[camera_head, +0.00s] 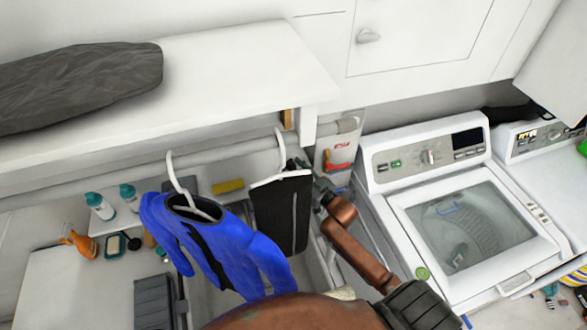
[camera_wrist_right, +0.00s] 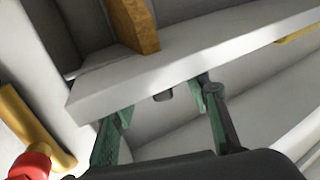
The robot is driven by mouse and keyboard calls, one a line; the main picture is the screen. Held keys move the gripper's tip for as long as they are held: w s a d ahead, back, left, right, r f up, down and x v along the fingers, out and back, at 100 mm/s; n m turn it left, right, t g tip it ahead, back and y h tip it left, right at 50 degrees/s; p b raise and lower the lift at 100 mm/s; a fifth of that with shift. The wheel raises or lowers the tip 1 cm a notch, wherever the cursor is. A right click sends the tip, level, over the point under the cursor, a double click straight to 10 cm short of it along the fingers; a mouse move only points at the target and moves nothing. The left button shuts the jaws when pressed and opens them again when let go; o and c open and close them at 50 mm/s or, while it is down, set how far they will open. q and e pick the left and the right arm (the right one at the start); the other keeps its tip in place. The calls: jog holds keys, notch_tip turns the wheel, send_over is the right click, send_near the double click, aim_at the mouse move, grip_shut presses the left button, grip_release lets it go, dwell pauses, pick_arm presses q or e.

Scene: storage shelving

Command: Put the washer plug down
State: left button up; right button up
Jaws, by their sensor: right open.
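My right gripper (camera_head: 322,188) is beside the hanging black garment, below the white and red box. In the right wrist view its green-padded fingers (camera_wrist_right: 164,103) are spread apart. A small dark round piece (camera_wrist_right: 163,95) shows between them at the lower edge of a white board (camera_wrist_right: 190,62). I cannot tell if this is the washer plug, or if the fingers touch it. No plug can be made out in the head view. The white washer (camera_head: 405,190) stands to the right, its glass lid shut. My left gripper is not in view.
A blue jacket (camera_head: 225,250) and a black garment (camera_head: 283,215) hang from a rail under the white shelf (camera_head: 235,65). The white and red box (camera_head: 338,150) is close above my right gripper. Bottles (camera_head: 100,206) stand at the left. A second machine (camera_head: 545,160) stands farther right.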

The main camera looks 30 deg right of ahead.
jog(key=shift+r, duration=0.2)
jog(key=s+d+b, duration=0.1)
jog(key=s+d, duration=0.1)
jog(key=s, duration=1)
jog(key=shift+r, duration=0.3)
jog(key=shift+a+f, duration=0.1)
